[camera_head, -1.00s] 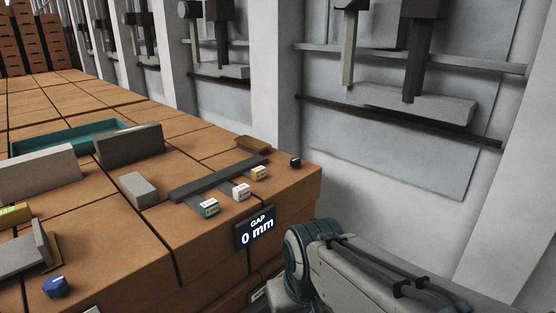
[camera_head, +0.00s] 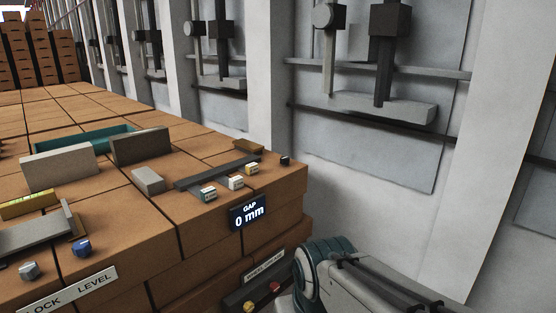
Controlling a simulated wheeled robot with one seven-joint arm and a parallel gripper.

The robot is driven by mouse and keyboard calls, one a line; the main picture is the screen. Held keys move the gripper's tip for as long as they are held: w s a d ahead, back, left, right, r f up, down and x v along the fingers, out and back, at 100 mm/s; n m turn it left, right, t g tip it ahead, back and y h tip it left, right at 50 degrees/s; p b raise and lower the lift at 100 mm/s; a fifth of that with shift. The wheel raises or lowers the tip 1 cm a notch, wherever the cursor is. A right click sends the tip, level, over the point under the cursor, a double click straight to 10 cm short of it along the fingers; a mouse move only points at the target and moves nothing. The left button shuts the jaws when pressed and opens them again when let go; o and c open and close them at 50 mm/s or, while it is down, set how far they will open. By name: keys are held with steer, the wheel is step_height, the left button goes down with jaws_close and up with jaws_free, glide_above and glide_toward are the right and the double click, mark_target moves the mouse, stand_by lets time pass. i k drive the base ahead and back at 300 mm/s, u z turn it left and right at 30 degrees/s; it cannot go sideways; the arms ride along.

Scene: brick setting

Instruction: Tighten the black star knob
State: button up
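A small black knob (camera_head: 285,160) stands at the far right corner of the brick bench top. It is too small for me to tell whether it is star-shaped. A dark bar (camera_head: 218,172) lies to its left, with several small labelled blocks along its near side. A display (camera_head: 249,214) on the bench front reads "GAP 0 mm". My arm shows at the bottom right, apart from the bench top. My gripper is out of view.
A blue knob (camera_head: 82,248) and a grey knob (camera_head: 29,271) sit at the near left edge above a "LEVEL" label. Grey blocks and a teal tray (camera_head: 99,138) stand farther back.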

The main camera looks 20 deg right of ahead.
mark_target(284, 161)
steer(key=z, duration=0.75)
steer(key=i, duration=0.6)
steer(key=u, duration=1.1)
